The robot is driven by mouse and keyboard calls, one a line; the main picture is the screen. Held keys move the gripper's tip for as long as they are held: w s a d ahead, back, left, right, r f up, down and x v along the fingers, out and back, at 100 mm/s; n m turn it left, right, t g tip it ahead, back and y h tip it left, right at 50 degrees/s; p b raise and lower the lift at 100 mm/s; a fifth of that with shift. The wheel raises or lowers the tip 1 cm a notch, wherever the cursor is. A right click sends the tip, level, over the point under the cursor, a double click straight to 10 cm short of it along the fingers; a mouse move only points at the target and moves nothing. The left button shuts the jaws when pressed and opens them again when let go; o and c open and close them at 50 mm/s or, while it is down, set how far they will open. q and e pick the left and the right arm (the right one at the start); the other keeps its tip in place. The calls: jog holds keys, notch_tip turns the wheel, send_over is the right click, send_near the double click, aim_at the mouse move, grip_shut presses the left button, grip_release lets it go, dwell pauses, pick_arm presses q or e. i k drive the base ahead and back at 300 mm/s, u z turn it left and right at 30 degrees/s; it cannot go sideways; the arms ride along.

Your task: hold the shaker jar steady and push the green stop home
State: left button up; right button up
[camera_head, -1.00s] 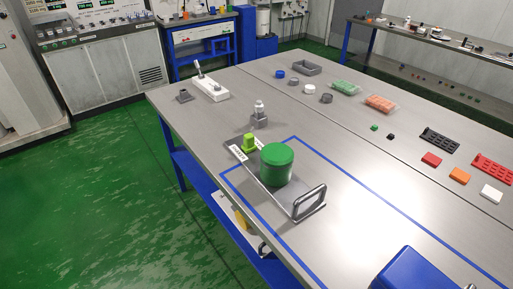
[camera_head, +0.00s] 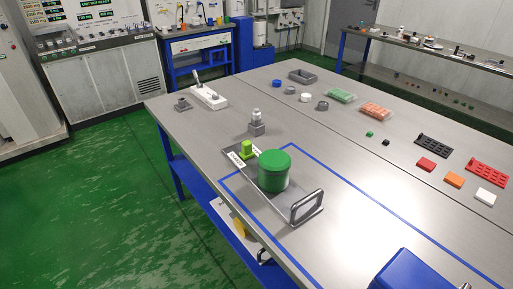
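The shaker jar, a green cylinder with a green lid (camera_head: 275,170), stands upright on a grey metal tray (camera_head: 283,204) with a raised grey handle (camera_head: 307,206) at its near right end. The lime-green stop (camera_head: 247,150) sits at the tray's far left end, just left of and behind the jar, beside small white labels (camera_head: 236,160). Whether the stop touches the jar I cannot tell. Neither of my grippers is in view.
A blue outline (camera_head: 345,175) is marked on the metal table around the tray. A grey block with a light top (camera_head: 256,124) stands behind. A blue box-like thing (camera_head: 408,270) is cut off at bottom right. Coloured parts and trays (camera_head: 375,110) lie at far right.

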aim_at(247, 153)
jog(key=k, duration=0.4)
jog(key=u, duration=1.4)
jog(key=i, duration=2.45)
jog(key=z, duration=3.15)
